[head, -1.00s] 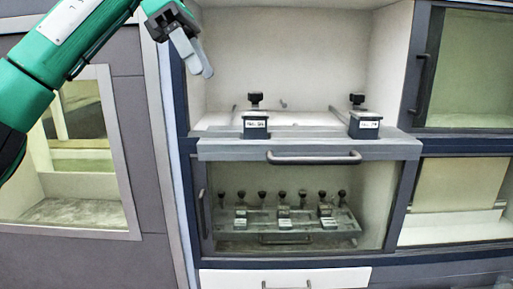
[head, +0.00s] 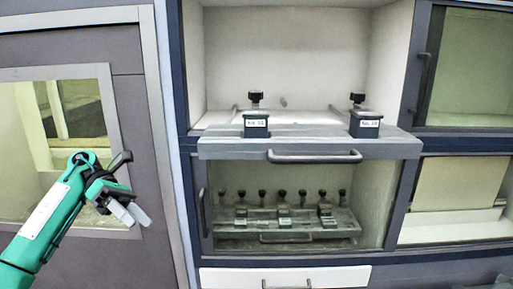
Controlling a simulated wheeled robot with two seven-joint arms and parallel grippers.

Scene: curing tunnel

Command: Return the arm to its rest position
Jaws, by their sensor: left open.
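My left arm is green and comes in from the lower left. Its gripper (head: 130,213) is open and empty, with light grey fingers pointing down and right. It hangs in front of the grey panel left of the cabinet, low beside the window, and appears clear of the shelves. My right gripper is not in view.
A pulled-out upper shelf (head: 222,150) with a dark handle (head: 314,157) carries two labelled black blocks with knobs (head: 256,122) (head: 364,121). A lower rack (head: 340,233) holds several knobbed pieces. A white drawer (head: 230,278) sits below. A window (head: 20,110) is at left.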

